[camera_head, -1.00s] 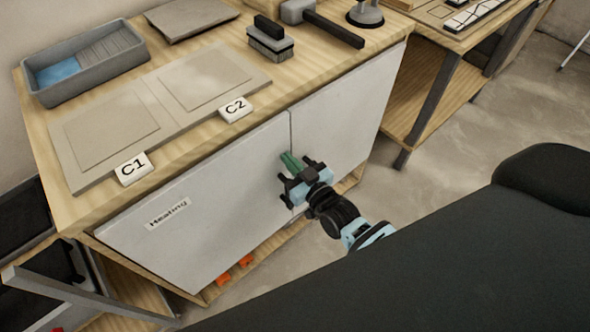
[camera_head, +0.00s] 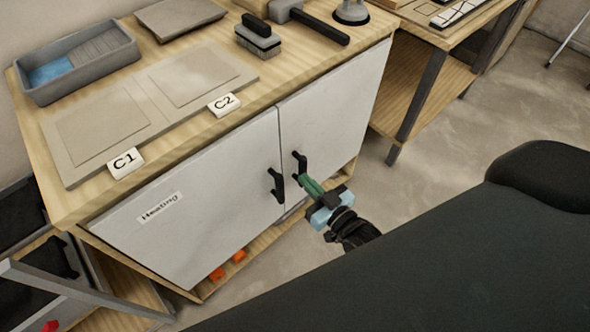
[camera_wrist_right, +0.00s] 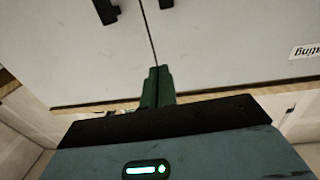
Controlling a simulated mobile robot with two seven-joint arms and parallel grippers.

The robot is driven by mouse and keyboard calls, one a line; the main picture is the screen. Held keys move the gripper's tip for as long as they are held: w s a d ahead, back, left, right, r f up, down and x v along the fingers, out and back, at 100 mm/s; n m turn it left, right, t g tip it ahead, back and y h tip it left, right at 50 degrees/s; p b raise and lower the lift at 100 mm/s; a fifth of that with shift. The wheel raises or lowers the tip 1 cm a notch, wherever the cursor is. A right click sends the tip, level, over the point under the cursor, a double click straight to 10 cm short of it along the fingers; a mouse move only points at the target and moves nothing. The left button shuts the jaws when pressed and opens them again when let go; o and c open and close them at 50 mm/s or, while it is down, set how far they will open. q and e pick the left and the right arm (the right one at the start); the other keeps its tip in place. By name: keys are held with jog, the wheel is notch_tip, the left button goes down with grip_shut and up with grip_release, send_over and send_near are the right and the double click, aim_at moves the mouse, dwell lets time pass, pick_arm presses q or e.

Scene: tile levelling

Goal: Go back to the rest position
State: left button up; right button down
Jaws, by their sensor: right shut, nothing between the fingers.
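My right gripper (camera_head: 311,187) is shut and empty, with its green fingers together, in front of the cabinet (camera_head: 200,200) just below and right of the right door's handle. The right wrist view shows the shut green fingers (camera_wrist_right: 158,85) pointing at the low part of the gap between the doors. Both white doors look shut. The black left door handle (camera_head: 277,186) and right door handle (camera_head: 299,166) are free of the fingers in the head view. I cannot tell the exact gap to the door. My left gripper is in neither view.
On the cabinet top are tile plates marked C1 (camera_head: 124,162) and C2 (camera_head: 224,104), a grey tray (camera_head: 110,72), a black-handled brush (camera_head: 258,42) and a hammer (camera_head: 318,25). A wooden shelf table (camera_head: 430,80) stands at the right. The floor between is clear.

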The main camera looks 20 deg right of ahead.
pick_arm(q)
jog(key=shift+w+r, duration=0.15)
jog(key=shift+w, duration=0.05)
pick_arm(e)
jog(key=shift+v, duration=1.55)
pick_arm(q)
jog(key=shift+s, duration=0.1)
pick_arm(e)
jog(key=shift+d, duration=0.1)
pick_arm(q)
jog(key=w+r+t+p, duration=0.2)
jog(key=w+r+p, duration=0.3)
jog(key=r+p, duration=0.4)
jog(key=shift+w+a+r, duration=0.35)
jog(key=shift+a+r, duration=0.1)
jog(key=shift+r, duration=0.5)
pick_arm(e)
jog(key=s+a+f+g+h, duration=0.1)
jog(key=s+g, duration=0.7)
jog(key=s, duration=1.8)
jog(key=shift+s+a+g+h, duration=0.25)
jog(key=shift+s+g+h, duration=0.05)
jog(key=shift+g+h, duration=0.1)
jog(key=shift+f, duration=0.1)
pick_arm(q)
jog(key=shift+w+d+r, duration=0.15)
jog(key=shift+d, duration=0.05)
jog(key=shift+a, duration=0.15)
